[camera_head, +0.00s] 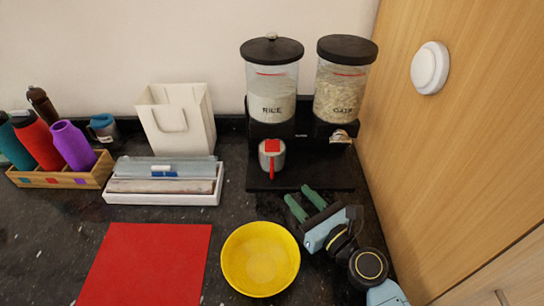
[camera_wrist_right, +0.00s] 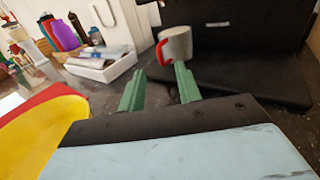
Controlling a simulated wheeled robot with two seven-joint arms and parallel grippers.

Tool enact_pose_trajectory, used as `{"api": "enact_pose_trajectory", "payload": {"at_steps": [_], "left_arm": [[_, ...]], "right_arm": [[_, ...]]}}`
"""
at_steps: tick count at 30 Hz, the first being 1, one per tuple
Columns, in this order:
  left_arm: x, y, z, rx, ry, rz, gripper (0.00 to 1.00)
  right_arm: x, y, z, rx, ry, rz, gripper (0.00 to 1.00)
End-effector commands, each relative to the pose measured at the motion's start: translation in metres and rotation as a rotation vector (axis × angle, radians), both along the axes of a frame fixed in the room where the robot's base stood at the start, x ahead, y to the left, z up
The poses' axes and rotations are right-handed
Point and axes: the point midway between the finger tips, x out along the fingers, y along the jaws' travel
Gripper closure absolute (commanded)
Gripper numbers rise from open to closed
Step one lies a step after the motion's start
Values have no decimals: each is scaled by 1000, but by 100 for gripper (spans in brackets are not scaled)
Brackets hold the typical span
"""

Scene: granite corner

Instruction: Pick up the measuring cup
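The measuring cup (camera_head: 271,154) is a small grey metal cup with a red handle. In the head view it is on the black dispenser stand, below the rice dispenser, with its handle pointing toward me. It also shows in the right wrist view (camera_wrist_right: 178,45), beyond the fingertips. My right gripper (camera_head: 303,202) has green fingers spread apart with nothing between them. It is in front of the stand, nearer to me and right of the cup, not touching it. In the right wrist view the open fingers (camera_wrist_right: 158,82) point toward the cup. My left gripper is not in view.
The rice dispenser (camera_head: 271,90) and oats dispenser (camera_head: 343,85) rise above the black stand (camera_head: 315,178). A yellow bowl (camera_head: 260,259) is left of my right gripper, beside a red mat (camera_head: 150,262). A white tray (camera_head: 168,196) is further left. A wooden cabinet (camera_head: 455,150) bounds the right side.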

Motion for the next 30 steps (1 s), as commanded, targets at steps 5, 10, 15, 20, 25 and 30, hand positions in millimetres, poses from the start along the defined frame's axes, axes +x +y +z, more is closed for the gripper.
{"api": "enact_pose_trajectory", "payload": {"at_steps": [5, 10, 15, 20, 25, 30], "left_arm": [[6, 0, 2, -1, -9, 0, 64], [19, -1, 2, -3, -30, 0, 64], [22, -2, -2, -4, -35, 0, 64], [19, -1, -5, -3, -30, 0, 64], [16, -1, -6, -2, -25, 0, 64], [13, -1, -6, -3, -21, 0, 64]], "right_arm": [[26, 17, 0, 0, -1, 0, 66], [34, 24, -1, -1, 0, 2, 66], [51, 38, -5, -1, -2, 3, 66], [69, 51, -6, -2, -2, 2, 66], [75, 54, -6, -4, 0, 2, 66], [75, 54, -6, -3, -1, 2, 67]]}}
